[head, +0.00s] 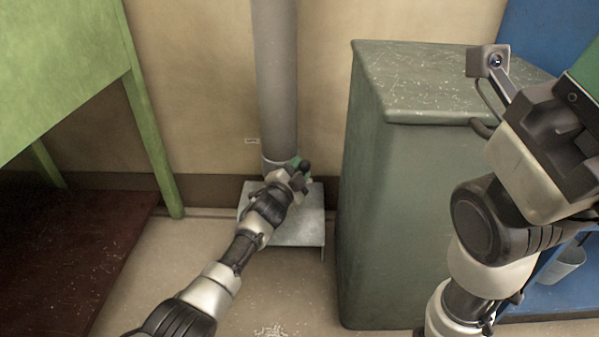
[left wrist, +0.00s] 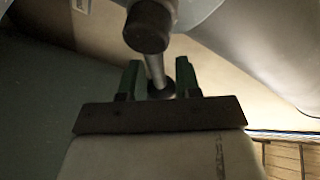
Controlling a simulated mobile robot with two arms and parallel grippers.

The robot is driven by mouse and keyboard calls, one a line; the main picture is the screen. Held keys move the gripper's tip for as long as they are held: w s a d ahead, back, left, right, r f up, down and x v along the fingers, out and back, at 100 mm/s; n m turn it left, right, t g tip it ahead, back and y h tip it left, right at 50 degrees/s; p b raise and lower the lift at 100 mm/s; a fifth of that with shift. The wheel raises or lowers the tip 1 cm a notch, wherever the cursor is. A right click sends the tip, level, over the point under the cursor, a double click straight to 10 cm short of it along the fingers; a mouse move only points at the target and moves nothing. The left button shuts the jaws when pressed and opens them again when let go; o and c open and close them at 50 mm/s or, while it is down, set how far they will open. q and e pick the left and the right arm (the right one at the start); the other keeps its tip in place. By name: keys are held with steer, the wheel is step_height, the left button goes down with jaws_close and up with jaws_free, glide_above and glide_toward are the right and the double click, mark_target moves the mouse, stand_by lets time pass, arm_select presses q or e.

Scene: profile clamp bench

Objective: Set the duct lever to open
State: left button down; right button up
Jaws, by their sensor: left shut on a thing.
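The duct is a grey vertical pipe (head: 276,85) against the back wall, and its lower end stands at a small grey metal stand. My left gripper (head: 298,170) is at the front of the pipe's lower end. In the left wrist view the lever (left wrist: 155,68) is a thin grey rod with dark round ends, and it runs between the green fingers of my left gripper (left wrist: 158,72). The gripper is shut on the lever. In the head view the hand mostly hides the lever, and no open or closed marking is readable. My right gripper is largely cut off at the right edge.
A green-grey cabinet (head: 430,85) stands right of the pipe. A green table (head: 60,70) with a dark red lower board (head: 70,250) stands at left. The grey stand (head: 295,230) lies below the gripper. Bare floor is in front.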

stand_by(0.3)
arm_select(q)
steer(key=c, duration=0.8)
jaws_free()
steer(key=shift+s+a, duration=0.1)
steer(key=p+v, duration=0.5)
steer(key=shift+s+r, duration=0.1)
steer(key=shift+r, duration=0.1)
steer(key=p, duration=0.3)
glide_toward(297, 169)
steer(key=shift+s+f, duration=0.25)
steer(key=shift+f, duration=0.05)
steer(key=shift+o, duration=0.5)
